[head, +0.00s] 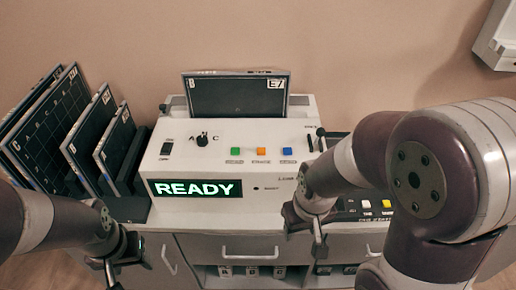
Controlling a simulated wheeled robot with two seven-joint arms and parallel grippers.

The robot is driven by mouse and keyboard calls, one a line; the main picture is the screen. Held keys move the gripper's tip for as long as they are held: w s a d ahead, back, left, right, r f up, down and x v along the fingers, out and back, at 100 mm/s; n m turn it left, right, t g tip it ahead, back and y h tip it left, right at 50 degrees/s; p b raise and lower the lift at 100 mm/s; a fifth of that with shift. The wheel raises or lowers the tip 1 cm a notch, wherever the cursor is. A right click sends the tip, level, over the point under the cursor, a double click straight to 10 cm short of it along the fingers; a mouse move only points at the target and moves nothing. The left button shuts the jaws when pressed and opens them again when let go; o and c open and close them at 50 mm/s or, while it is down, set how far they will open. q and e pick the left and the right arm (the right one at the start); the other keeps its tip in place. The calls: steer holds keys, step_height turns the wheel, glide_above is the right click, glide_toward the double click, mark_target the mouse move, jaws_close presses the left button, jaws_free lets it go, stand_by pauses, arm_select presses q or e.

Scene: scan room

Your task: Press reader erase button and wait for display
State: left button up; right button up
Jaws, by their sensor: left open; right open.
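The reader (217,168) is a pale console on the cabinet top, with a dark plate standing upright in its back slot. Its display (196,188) shows READY in lit letters. A green button (236,151), an orange button (261,151) and a blue button (286,151) sit in a row on its sloped top; their labels are too small to read surely. My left gripper (121,268) is open and empty in front of the cabinet at lower left. My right gripper (304,231) is open and empty at the reader's front right, below the buttons and apart from them.
Dark plates (84,140) lean in a rack left of the reader. A second panel with small buttons (366,204) lies at right, partly behind my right arm. The cabinet (247,247) has a drawer handle and a lower shelf. A white wall box (497,40) hangs at upper right.

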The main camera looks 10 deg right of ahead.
stand_by(0.4)
jaws_close()
stand_by(1.5)
